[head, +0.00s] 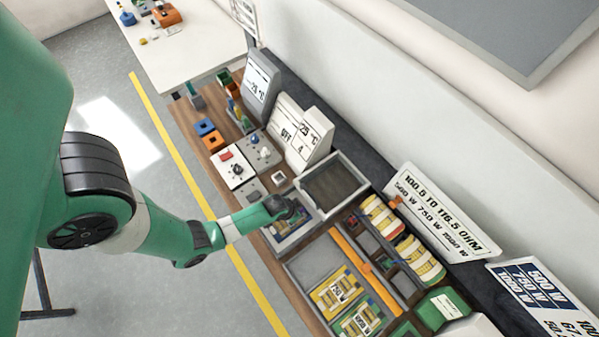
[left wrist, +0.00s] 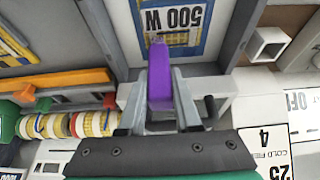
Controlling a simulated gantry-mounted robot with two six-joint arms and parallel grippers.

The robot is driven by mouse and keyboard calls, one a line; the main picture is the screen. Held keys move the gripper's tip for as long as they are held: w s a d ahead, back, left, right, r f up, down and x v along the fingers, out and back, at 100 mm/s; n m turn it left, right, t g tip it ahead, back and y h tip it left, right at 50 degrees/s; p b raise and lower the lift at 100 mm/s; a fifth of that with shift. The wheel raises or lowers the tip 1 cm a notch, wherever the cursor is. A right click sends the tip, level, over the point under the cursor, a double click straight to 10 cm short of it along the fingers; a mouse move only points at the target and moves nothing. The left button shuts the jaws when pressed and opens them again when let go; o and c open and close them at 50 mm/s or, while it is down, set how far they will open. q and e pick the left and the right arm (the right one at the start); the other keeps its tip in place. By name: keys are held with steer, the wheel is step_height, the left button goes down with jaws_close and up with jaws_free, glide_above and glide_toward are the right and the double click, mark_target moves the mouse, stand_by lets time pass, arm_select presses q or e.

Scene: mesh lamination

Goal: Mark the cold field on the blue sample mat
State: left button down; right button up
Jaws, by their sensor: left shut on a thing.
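My left gripper (head: 288,208) is over a shallow tray near the bench's front edge. In the left wrist view, the gripper (left wrist: 160,108) is shut on a purple marker-like piece (left wrist: 160,75). The piece points at the blue-edged mat (left wrist: 172,20), printed "500 W" and upside down in that view. The tip overlaps the mat's edge there, and I cannot tell whether it touches. In the head view the mat (head: 294,232) is partly hidden by my gripper. I cannot make out the cold field on it. My right gripper is not in view.
A dark-floored open tray (head: 332,185) lies beyond the mat. Rolls of striped tape (head: 382,214) and trays with labelled mats (head: 337,290) lie to the right. A small square tube (left wrist: 268,44) is nearby.

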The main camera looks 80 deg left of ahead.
arm_select(q)
steer(key=shift+f+b, duration=0.5)
steer(key=shift+f, duration=0.15)
stand_by(1.4)
step_height(320, 180, up, 5)
steer(key=p, duration=0.5)
steer(key=shift+r, duration=0.2)
steer(key=shift+r+p, duration=0.3)
steer(key=shift+r, duration=0.6)
